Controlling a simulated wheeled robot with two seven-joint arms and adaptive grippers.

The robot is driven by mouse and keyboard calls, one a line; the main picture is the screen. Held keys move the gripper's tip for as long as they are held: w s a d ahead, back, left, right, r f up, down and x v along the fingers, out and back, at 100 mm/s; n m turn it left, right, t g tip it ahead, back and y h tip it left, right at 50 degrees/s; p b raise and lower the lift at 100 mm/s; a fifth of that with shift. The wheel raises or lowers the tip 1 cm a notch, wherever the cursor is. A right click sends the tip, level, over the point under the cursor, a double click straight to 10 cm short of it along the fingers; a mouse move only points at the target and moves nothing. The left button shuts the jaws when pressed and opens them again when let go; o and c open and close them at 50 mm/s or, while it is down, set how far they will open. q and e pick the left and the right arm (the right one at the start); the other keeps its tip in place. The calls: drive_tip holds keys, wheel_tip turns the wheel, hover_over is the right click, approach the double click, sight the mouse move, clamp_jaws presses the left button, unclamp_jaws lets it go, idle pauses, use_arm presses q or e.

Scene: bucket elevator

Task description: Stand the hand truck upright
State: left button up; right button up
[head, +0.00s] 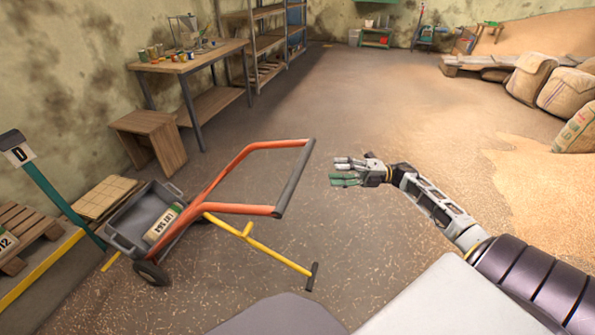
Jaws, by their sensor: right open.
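The hand truck (205,194) is in the left half of the head view. It leans back at a tilt, with its orange frame and grey handle bar reaching toward the middle of the view. A black wheel (151,272) rests on the floor, and a yellow leg reaches down to the right. A grey tray with a labelled block (166,222) in it is at its lower end. My right gripper (347,172) is open and empty, a short gap to the right of the handle bar. My left gripper is not in view.
A wooden stool (150,138) and a workbench (192,62) with cans stand behind the hand truck. Sacks (566,92) and spilled grain lie at the right. The middle floor is clear.

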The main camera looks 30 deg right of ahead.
sight(298, 171)
drive_tip(key=b+x, duration=0.1)
drive_tip(key=x, duration=1.1)
drive_tip(key=shift+w+a, duration=0.1)
drive_tip(key=shift+a, duration=0.1)
drive_tip(key=shift+w+a+r, duration=0.1)
drive_tip(key=shift+w+a, duration=0.05)
drive_tip(key=shift+a, duration=0.25)
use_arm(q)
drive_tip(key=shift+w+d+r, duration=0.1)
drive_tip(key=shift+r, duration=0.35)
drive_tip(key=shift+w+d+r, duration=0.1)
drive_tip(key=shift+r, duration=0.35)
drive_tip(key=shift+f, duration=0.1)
use_arm(e)
drive_tip(key=shift+c, duration=0.4)
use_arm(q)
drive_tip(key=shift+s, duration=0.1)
use_arm(e)
clamp_jaws()
